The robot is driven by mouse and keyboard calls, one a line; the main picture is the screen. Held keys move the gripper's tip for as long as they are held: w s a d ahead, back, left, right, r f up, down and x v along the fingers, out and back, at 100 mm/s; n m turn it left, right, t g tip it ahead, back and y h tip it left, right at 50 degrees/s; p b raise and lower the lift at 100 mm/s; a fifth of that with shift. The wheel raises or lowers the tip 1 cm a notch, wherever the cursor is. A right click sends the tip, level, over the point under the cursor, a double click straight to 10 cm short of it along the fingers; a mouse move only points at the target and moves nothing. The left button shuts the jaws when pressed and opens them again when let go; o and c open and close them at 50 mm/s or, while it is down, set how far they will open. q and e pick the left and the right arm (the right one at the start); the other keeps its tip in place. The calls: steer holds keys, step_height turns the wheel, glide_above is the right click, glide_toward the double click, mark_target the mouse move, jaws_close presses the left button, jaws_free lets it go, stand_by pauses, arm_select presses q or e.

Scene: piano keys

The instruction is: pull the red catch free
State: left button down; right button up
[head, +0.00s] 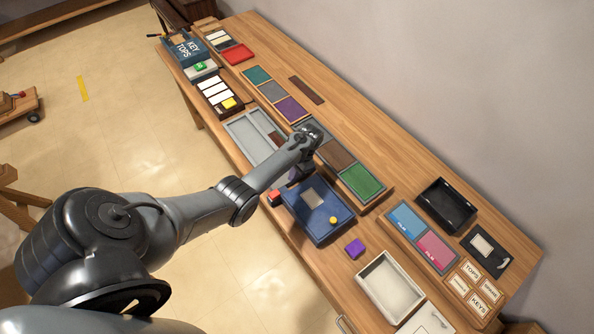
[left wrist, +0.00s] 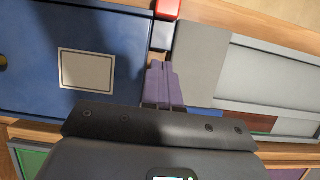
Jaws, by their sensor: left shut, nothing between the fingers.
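The red catch (head: 274,196) sits at the left edge of a blue box (head: 318,228) with a grey plate and a yellow round knob. In the head view my left arm partly hides the gripper. My right gripper is not in view.
A grey divided tray (head: 243,130) lies beyond the blue box. A purple block (head: 355,249) and a pale open tray (head: 390,285) lie on the near side. A green panel (head: 361,181) and other coloured panels run along the bench (head: 420,165). Bare wood is free near the wall.

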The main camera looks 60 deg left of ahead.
mark_target(275, 195)
arm_select(q)
steer(key=shift+b+x, duration=0.4)
steer(key=shift+x, duration=0.85)
steer(key=s+p, duration=0.2)
steer(key=p, duration=0.1)
steer(key=shift+s+d+r, duration=0.1)
steer(key=shift+s+r, duration=0.25)
steer(key=shift+s, duration=0.25)
steer(key=shift+s+f, duration=0.15)
steer(key=shift+s, duration=0.2)
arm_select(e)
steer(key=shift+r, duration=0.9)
